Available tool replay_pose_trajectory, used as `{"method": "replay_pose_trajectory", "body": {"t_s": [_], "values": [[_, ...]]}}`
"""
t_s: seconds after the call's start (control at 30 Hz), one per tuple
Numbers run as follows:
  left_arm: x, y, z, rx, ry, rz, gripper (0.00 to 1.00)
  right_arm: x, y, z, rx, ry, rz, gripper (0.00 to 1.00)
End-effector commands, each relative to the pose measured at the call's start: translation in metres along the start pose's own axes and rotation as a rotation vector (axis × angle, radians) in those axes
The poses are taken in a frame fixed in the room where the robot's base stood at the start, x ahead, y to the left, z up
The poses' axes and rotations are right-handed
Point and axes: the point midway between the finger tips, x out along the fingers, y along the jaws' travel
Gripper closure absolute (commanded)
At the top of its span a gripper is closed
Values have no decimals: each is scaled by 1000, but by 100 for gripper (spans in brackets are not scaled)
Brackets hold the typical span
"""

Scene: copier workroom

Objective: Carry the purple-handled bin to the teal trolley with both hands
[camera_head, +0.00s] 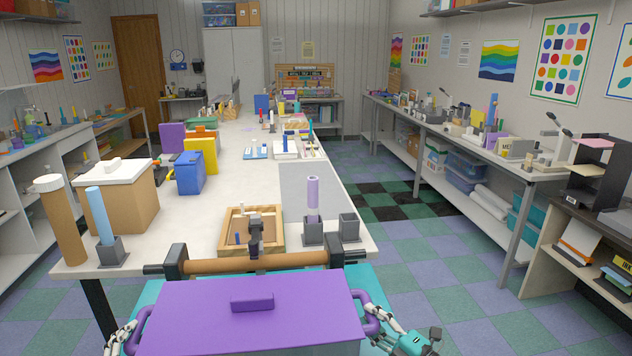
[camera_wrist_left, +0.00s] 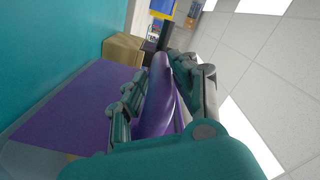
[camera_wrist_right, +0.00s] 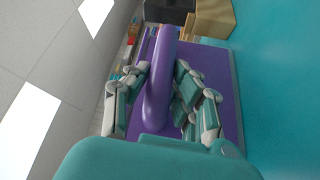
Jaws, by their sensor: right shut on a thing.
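The purple-handled bin (camera_head: 255,310), with its flat purple lid and lid knob, fills the bottom middle of the head view. My left gripper (camera_head: 122,338) has its fingers on both sides of the bin's left handle (camera_wrist_left: 158,95). My right gripper (camera_head: 388,328) is shut on the right handle (camera_wrist_right: 160,85). The teal trolley (camera_head: 372,290) shows as a teal surface around and beyond the bin, with a brown push bar (camera_head: 225,266) on dark posts at its far side. Whether the bin touches the trolley is hidden.
A long white worktable (camera_head: 215,215) stands just beyond the trolley. Near its end are a wooden tray (camera_head: 227,242), a tan box with a white lid (camera_head: 120,205), and tubes in grey holders. Checkered floor (camera_head: 450,265) lies free to the right, before a side bench.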

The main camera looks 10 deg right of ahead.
Motion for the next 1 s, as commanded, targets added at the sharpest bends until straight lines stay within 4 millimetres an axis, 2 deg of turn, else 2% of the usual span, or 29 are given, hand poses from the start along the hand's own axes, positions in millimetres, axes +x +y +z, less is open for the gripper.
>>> {"method": "replay_pose_trajectory", "body": {"t_s": [0.03,0.1,0.37,0.4,0.57,1.0], "values": [[0,-3,0,1,-1,-4,58,0,2,2,-3,-3,2,100],[0,-3,0,1,-1,-5,50,0,2,2,-3,-3,2,100],[0,-2,0,1,-1,-3,50,0,2,1,-3,-2,2,100],[0,0,2,0,-4,0,50,0,0,2,-2,-3,-1,72],[0,0,1,0,-2,0,50,0,0,1,-2,-2,-1,51],[0,0,0,0,-1,-1,50,0,0,0,-1,-1,0,50]]}}
